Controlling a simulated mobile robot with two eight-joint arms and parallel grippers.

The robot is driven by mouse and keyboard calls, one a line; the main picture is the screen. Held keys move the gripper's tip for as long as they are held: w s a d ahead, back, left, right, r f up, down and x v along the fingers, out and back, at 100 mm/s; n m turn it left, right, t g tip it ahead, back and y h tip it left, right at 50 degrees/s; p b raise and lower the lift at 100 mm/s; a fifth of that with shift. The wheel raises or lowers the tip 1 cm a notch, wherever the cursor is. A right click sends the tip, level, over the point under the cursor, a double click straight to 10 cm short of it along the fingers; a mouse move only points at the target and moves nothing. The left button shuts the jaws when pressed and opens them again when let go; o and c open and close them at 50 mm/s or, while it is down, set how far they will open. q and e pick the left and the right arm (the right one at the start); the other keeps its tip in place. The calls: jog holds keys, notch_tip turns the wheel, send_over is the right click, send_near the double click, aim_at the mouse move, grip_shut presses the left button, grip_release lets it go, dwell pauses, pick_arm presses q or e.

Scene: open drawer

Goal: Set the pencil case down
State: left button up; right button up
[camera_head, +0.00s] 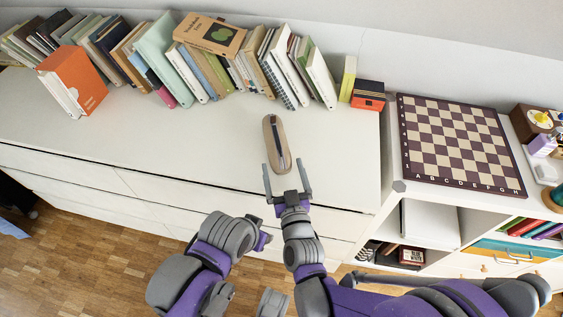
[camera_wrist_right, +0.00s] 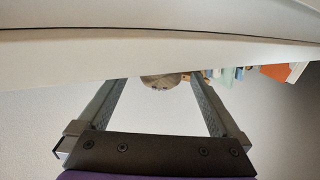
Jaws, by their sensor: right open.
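The pencil case (camera_head: 276,143), a long tan case with a dark strip along its middle, lies on the white cabinet top near its front edge. My right gripper (camera_head: 283,164) is open, its two fingers reaching over the cabinet's front edge at the near end of the case. In the right wrist view the rounded end of the pencil case (camera_wrist_right: 160,81) shows between the open fingers (camera_wrist_right: 160,84), with a gap on both sides. Most of the case is hidden there. Links of my left arm show at the bottom, but I cannot make out its gripper.
A row of books (camera_head: 185,65) stands along the back of the white cabinet top (camera_head: 215,130). An orange-and-black box (camera_head: 368,95) stands at the row's right end. A chessboard (camera_head: 457,142) lies on the unit to the right.

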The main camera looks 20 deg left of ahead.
jog(key=v, duration=0.9)
jog(key=shift+s+d, duration=0.2)
jog(key=shift+s, duration=0.05)
